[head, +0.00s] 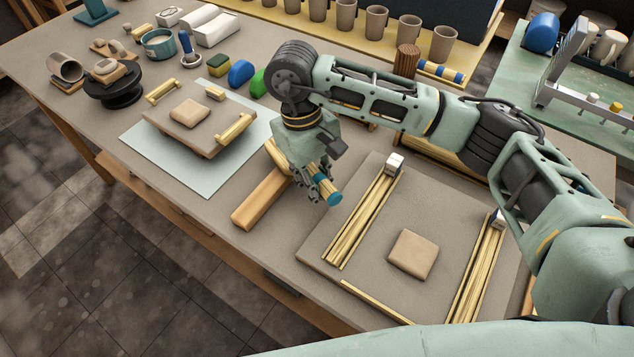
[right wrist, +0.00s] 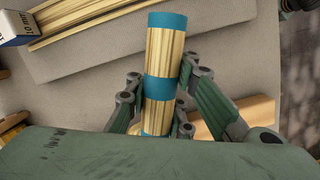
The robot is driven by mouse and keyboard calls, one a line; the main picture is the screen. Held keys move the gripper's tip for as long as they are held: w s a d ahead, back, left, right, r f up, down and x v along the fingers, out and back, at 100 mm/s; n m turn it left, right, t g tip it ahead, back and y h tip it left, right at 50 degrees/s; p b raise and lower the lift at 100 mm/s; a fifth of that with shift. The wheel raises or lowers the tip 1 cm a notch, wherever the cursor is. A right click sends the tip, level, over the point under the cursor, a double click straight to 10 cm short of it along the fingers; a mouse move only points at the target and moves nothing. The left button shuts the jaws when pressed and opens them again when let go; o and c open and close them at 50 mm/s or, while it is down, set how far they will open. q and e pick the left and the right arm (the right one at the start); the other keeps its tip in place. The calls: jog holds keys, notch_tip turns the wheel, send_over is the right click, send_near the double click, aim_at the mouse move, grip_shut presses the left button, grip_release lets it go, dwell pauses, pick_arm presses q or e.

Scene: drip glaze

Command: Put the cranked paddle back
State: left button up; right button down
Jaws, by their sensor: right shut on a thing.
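My right gripper (head: 318,186) is shut on a banded stick bundle (right wrist: 164,65), a pale, straight-grained roll with teal bands. The right wrist view shows the fingers on both sides of the bundle. A wooden bar (head: 258,204) lies on the table just left of and below the gripper. Its upper end is partly hidden behind the gripper, so I cannot tell whether it is the cranked paddle. Part of it shows in the right wrist view (right wrist: 255,108). My left gripper is not in view.
A grey board (head: 365,259) at the right bears a clay slab (head: 413,254) and thin wooden strips. A pale sheet (head: 150,152) at left bears another board with a clay piece. Several cups (head: 376,22) line the back. Some tabletop near the front left is bare.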

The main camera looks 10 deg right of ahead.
jog(key=c, duration=1.6)
grip_release()
jog(key=shift+o, duration=0.2)
jog(key=shift+r+p, duration=0.2)
jog(key=shift+p, duration=0.15)
jog(key=shift+w+r, duration=0.15)
jog(key=shift+r, duration=0.15)
jog(key=b+v, duration=0.2)
jog(key=v, duration=0.9)
jog(key=shift+r, duration=0.1)
